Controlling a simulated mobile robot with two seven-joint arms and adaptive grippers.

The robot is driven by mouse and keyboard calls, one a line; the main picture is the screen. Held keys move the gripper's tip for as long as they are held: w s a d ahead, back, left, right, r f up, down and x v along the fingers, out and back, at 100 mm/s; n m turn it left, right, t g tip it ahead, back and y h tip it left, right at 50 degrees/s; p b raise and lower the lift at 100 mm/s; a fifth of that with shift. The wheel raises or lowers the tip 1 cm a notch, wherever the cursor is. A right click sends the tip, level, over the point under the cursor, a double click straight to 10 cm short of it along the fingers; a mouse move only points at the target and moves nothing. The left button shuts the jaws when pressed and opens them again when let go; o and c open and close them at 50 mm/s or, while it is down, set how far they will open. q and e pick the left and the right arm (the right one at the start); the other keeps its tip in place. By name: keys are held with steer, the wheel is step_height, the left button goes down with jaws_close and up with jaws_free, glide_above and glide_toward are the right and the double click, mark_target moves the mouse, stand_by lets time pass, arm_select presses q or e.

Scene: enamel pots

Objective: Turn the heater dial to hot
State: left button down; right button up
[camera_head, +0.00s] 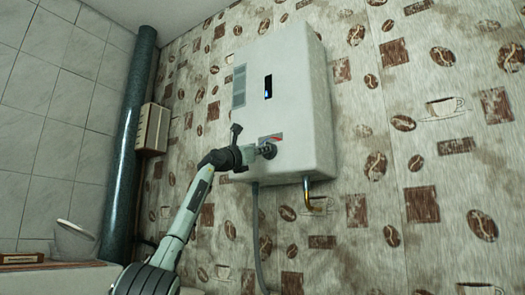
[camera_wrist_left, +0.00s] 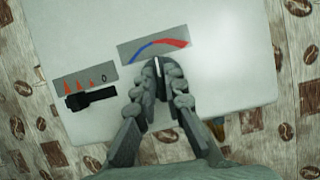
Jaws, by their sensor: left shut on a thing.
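The heater (camera_head: 305,100) is a white box on the wall, and its front fills much of the left wrist view (camera_wrist_left: 230,70). A scale plate (camera_wrist_left: 156,48) on it has an arc running from blue at left to red at right. The dial (camera_wrist_left: 156,66) sits just below this arc, with a white mark pointing up toward the middle of the arc in the wrist view. My left gripper (camera_head: 262,150) is shut on the dial, its fingers on both sides and hiding most of it. My right gripper is not in view.
A black lever knob (camera_wrist_left: 90,98) sits beside the dial under a flame-marked plate (camera_wrist_left: 84,80). A brass pipe (camera_head: 309,195) and a grey hose (camera_head: 256,225) leave the heater's underside. A dark vertical pipe (camera_head: 132,130) stands left.

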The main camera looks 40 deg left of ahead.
arm_select(q)
steer(key=shift+a+m+h, duration=0.1)
steer(key=shift+m+h, duration=0.8)
steer(key=shift+m, duration=0.7)
steer(key=shift+m+h, duration=0.9)
steer(key=shift+m, duration=1)
steer(key=c, duration=1.6)
jaws_free()
steer(key=v, duration=1.2)
steer(key=shift+s+r, duration=0.15)
steer(key=shift+r, duration=0.15)
steer(key=shift+o, duration=0.6)
